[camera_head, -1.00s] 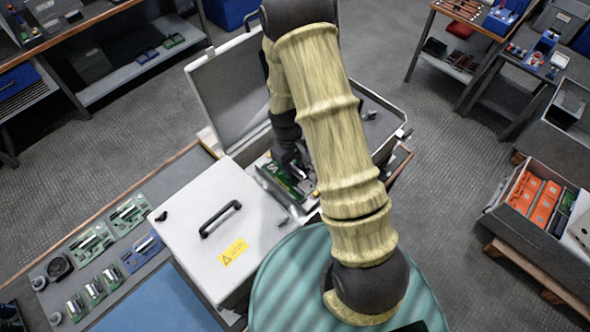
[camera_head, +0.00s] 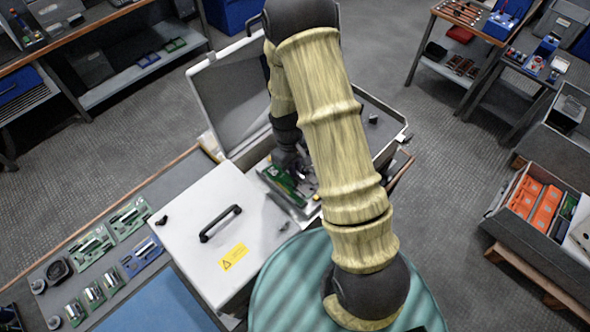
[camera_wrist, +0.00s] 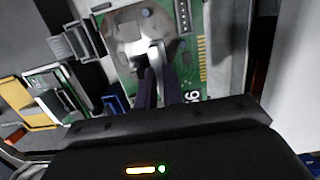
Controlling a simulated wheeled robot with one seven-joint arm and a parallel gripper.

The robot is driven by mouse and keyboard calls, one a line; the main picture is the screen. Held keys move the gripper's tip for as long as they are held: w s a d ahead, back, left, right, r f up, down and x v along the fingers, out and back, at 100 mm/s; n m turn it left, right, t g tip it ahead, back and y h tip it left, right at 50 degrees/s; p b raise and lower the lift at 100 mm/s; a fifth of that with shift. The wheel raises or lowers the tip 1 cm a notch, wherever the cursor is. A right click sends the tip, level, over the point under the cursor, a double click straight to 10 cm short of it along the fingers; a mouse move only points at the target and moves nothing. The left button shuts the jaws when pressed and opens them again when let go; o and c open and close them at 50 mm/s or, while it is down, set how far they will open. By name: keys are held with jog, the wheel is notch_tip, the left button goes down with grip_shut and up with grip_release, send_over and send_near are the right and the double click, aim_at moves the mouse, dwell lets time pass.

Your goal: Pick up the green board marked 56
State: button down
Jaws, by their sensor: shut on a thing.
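The green board (camera_head: 283,184) is in the open case, just behind the white lid in the head view. In the wrist view the green board (camera_wrist: 191,60) lies under my fingers, with a metal part on it, a gold contact edge and white digits partly covered by my gripper. My gripper (camera_wrist: 158,88) is shut on the board at its metal part. In the head view my gripper is mostly hidden behind my arm.
A white panel with a black handle (camera_head: 221,223) stands in front of the board. The open case lid (camera_head: 228,98) rises behind it. A left bench holds several boards (camera_head: 92,244). A crate (camera_head: 497,216) with orange parts stands at right. Open floor (camera_head: 440,200) lies between.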

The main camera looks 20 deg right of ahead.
notch_tip(320, 180, up, 10)
jog(key=b, duration=0.2)
jog(key=shift+f+b, duration=0.2)
jog(key=shift+b, duration=0.1)
